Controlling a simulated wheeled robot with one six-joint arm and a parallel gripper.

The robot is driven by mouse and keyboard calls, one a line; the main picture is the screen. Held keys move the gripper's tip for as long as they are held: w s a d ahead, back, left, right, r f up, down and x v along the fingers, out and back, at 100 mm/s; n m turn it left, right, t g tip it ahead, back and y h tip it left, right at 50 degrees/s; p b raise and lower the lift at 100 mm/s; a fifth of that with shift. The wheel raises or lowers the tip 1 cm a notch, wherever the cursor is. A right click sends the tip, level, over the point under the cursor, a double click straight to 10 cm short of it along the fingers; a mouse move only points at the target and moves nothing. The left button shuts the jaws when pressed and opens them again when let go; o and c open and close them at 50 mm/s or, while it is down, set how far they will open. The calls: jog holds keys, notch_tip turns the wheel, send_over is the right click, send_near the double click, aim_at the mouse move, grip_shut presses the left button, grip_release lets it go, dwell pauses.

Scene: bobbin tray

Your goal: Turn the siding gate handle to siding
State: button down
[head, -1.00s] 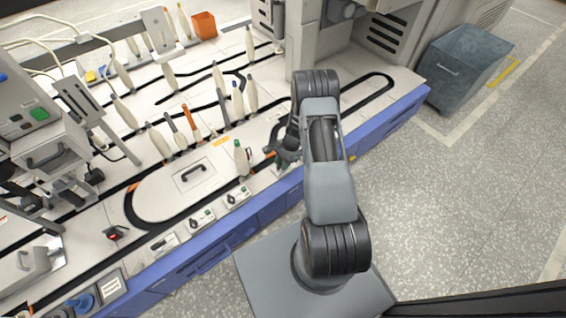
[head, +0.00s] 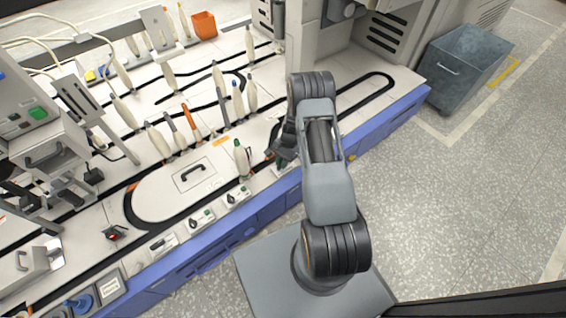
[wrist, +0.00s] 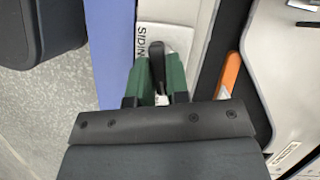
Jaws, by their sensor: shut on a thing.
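The siding gate handle (wrist: 157,64) is a black lever on a pale plate (wrist: 172,14) with partly hidden "SIDIN…" lettering, in the middle top of the wrist view. My gripper (wrist: 158,78) has a green finger on each side of the handle and is shut on it. In the head view my gripper (head: 273,155) is low at the front edge of the tray machine, right of the green-topped bobbin. There the arm and gripper hide the handle.
An orange piece (wrist: 230,72) lies on the dark track right of the fingers. A green-topped bobbin (head: 241,160) stands close left of my gripper. The blue front edge (head: 265,215) borders open floor. A grey bin (head: 463,75) stands at the right.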

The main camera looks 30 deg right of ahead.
jog(key=n, duration=0.2)
jog(key=n+g+h, duration=0.1)
jog(key=n, duration=0.1)
jog(key=shift+w+a+b, duration=0.15)
jog(key=shift+w+b, duration=0.05)
jog(key=shift+b, duration=0.15)
jog(key=shift+a+n+g+h, duration=0.1)
jog(key=shift+n+g+h, duration=0.2)
jog(key=shift+n, duration=0.8)
jog(key=shift+n+g+h, duration=0.2)
jog(key=shift+n+h, duration=0.2)
jog(key=shift+n, duration=0.7)
jog(key=c, duration=1.1)
grip_release()
jog(key=p+v, duration=0.3)
jog(key=v, duration=1)
jog(key=shift+w+r, duration=0.2)
jog(key=shift+r, duration=0.2)
jog(key=shift+a, duration=0.1)
